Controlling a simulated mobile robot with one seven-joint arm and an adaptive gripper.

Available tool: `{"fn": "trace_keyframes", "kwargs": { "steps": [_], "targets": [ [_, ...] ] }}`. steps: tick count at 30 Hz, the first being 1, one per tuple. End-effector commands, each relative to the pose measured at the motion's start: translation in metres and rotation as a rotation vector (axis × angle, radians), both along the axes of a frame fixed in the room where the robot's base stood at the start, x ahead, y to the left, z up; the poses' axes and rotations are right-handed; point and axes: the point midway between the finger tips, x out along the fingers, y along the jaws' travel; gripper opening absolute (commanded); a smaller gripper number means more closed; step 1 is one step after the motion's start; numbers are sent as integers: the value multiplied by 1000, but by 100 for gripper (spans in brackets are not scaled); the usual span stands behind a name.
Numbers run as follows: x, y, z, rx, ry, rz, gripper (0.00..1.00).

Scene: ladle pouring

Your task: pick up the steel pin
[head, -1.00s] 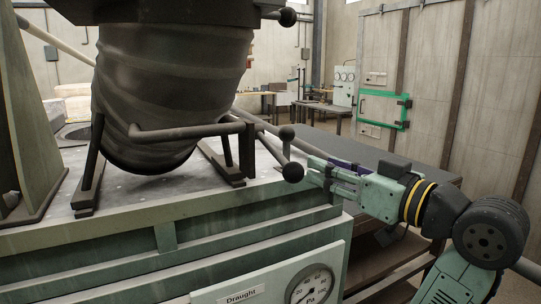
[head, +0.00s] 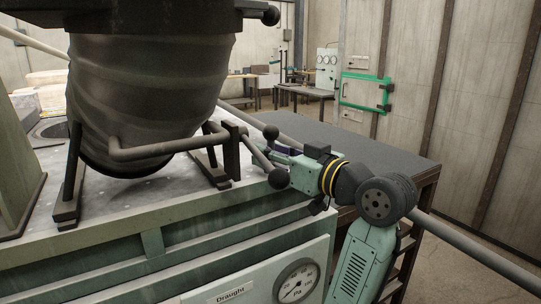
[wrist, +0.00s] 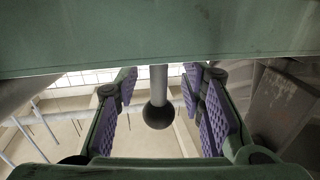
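The steel pin (head: 258,154) is a grey rod at the dark bracket right of the ladle (head: 150,95). My gripper (head: 284,159) is at this outer end, reaching in from the right. In the wrist view, a grey bar with a dark ball (wrist: 158,115) stands between the purple-padded fingers of my gripper (wrist: 163,108). The fingers are apart, with gaps on both sides of the bar. In the head view, the fingertips are partly hidden by the balls.
The ladle rests over a green bench (head: 150,245) with a draught gauge (head: 296,283) on its front. A dark table (head: 385,155) stands behind my arm. A bent grey bar (head: 165,147) crosses the ladle's front, left of the pin.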

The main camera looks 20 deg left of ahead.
Motion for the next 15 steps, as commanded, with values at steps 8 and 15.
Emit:
{"fn": "trace_keyframes", "kwargs": {
  "steps": [8,15],
  "targets": [
    [4,6,-1,0,1,-2,36],
    [4,6,-1,0,1,-1,24]
  ]
}}
